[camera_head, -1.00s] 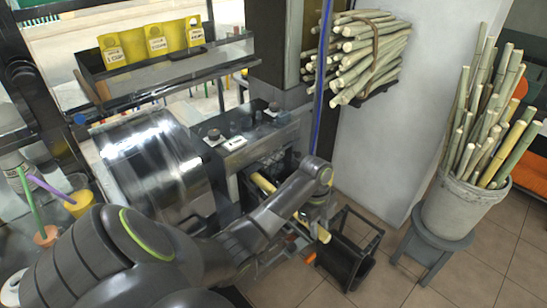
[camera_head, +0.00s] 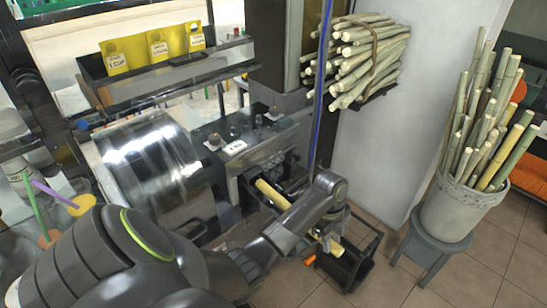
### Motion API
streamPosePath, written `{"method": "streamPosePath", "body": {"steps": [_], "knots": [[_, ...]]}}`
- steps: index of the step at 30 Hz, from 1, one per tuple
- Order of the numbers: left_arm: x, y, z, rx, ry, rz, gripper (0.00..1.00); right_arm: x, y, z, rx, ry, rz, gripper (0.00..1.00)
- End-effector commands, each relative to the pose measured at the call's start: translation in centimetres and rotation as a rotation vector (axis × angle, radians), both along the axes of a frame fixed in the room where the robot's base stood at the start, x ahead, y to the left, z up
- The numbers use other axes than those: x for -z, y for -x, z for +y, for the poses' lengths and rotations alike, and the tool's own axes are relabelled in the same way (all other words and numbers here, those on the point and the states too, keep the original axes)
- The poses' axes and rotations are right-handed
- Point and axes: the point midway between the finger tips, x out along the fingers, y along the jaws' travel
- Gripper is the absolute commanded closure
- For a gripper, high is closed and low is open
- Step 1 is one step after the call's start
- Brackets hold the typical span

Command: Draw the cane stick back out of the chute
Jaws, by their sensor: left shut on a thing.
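The cane stick (camera_head: 272,194) is a yellow stick lying along the chute (camera_head: 247,190) on the right side of the steel press (camera_head: 160,165). Its upper-left end is at the chute mouth; I cannot tell whether the tip is still inside. Its lower-right end shows past my gripper. My left gripper (camera_head: 324,236) is shut on the cane stick near this outer end. My forearm hides the stick's middle and part of the gripper. My right gripper is not in view.
A black bin frame (camera_head: 352,262) stands on the floor just below the gripper. A bucket of canes (camera_head: 452,208) stands on a stool at right. A cane bundle (camera_head: 362,50) sits on a wall rack. A blue post (camera_head: 320,90) rises near my forearm.

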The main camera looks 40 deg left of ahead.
Motion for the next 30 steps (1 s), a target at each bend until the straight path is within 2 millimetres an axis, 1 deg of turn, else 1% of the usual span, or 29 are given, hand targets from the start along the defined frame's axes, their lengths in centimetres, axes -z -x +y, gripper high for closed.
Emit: {"method": "streamPosePath", "body": {"steps": [1,6,13,14,19,20,27,30], "knots": [[0.17,0.21,-0.35,0.0,0.004,0.006,0.93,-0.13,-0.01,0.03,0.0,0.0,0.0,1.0],[0.21,0.26,-0.85,0.0,0.004,0.006,0.93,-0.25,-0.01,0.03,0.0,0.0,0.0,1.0],[0.25,0.26,-0.89,0.0,0.004,0.006,0.93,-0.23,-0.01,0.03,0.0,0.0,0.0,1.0],[0.25,0.26,-0.89,0.0,0.004,0.006,0.69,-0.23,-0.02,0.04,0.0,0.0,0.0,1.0],[0.17,0.2,-0.85,0.0,0.002,0.004,0.47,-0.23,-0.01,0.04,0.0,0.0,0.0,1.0],[0.15,0.19,-0.84,0.0,0.002,0.004,0.45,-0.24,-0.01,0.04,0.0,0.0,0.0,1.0],[0.09,0.16,-0.8,0.0,0.001,0.003,0.45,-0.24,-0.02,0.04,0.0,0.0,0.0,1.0],[-0.36,0.06,-0.68,-0.001,0.0,0.0,0.45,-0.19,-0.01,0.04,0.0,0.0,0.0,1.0]]}}
